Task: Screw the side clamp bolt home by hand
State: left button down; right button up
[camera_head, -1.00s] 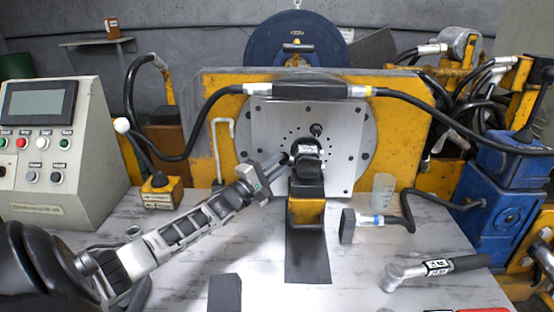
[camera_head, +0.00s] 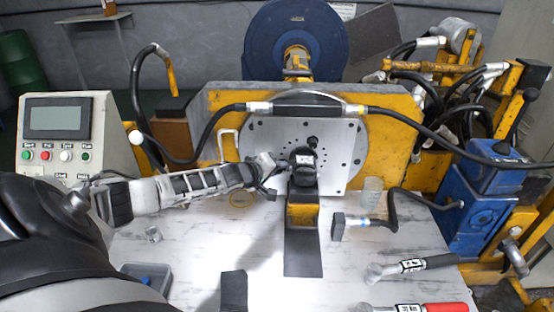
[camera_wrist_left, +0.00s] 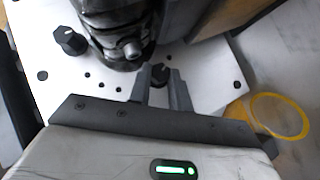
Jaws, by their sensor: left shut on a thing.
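The grey motor plate (camera_head: 262,140) stands upright with a black motor (camera_head: 303,168) at its middle, held on a yellow bracket (camera_head: 303,208). My left gripper (camera_head: 276,174) is at the motor's left side. In the left wrist view its two fingers (camera_wrist_left: 163,90) are closed around a small dark bolt head (camera_wrist_left: 160,73), which I take for the side clamp bolt. The bolt's shank is hidden. The motor's dark body (camera_wrist_left: 118,25), with a silver bolt (camera_wrist_left: 132,50), shows just above the fingers. My right gripper is not in view.
A black hose with a thick sleeve (camera_head: 308,110) runs across the plate's top. A grey tray (camera_head: 148,276) is at the front left. A yellow ring (camera_wrist_left: 280,115) lies near the gripper.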

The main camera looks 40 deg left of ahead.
pick_arm(q)
jog(key=shift+w+d+r+m+g+y+p, duration=0.1)
jog(key=shift+m+g+y+p, duration=0.05)
jog(key=shift+m+g+y, duration=0.35)
jog(key=shift+d+r+m+g+y+p, duration=0.15)
jog(key=shift+m+g+y, duration=0.2)
jog(key=shift+g, duration=0.25)
jog(key=shift+a+f, duration=0.1)
jog(key=c, duration=1.3)
grip_release()
